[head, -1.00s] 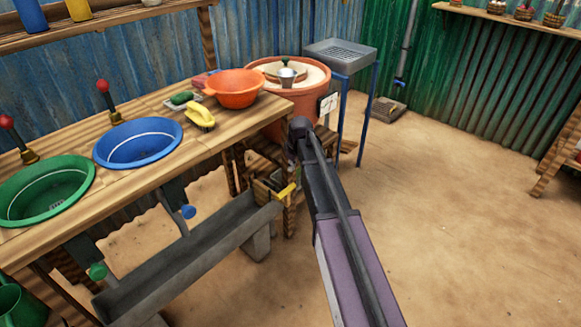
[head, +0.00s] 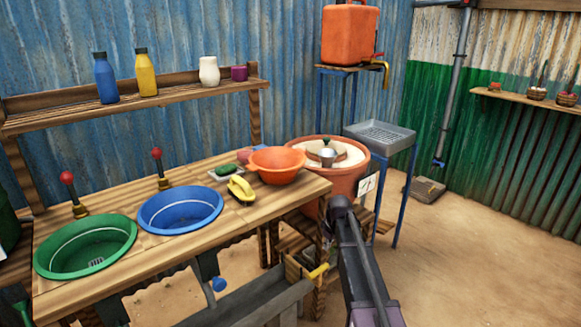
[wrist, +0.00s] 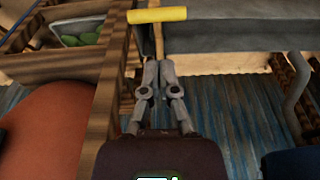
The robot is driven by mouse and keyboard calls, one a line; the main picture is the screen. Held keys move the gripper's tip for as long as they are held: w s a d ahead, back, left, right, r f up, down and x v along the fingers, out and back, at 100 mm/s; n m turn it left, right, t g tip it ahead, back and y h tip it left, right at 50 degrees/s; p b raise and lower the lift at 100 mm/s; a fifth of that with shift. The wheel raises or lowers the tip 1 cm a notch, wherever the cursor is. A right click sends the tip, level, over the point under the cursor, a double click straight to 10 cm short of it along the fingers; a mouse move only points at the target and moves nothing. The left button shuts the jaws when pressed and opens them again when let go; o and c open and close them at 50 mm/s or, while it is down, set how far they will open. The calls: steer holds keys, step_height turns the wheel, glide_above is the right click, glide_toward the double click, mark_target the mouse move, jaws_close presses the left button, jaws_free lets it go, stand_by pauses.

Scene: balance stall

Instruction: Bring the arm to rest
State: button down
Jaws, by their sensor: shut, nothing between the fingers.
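My gripper (wrist: 156,75) is in the wrist view, its two grey fingers close together and empty. Beyond the fingertips in that view are a yellow bar (wrist: 157,15) and a grey trough (wrist: 225,32), and I see no contact with either. In the head view my dark arm rises from the lower right and ends in front of the large terracotta tub (head: 350,182). The fingers cannot be made out there.
The wooden counter (head: 115,262) holds a green basin (head: 85,245), a blue basin (head: 180,210), an orange bowl (head: 277,166) and a yellow brush (head: 241,188). A grey tray stand (head: 380,137) stands behind the tub.

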steer(key=s+a+m+g+h, duration=0.15)
steer(key=s+m, duration=0.55)
steer(key=s, duration=2)
step_height(320, 180, up, 28)
steer(key=p, duration=2.8)
steer(key=shift+w+f, duration=0.25)
steer(key=shift+w, duration=0.15)
steer(key=shift+a+g, duration=0.1)
steer(key=shift+g, duration=0.15)
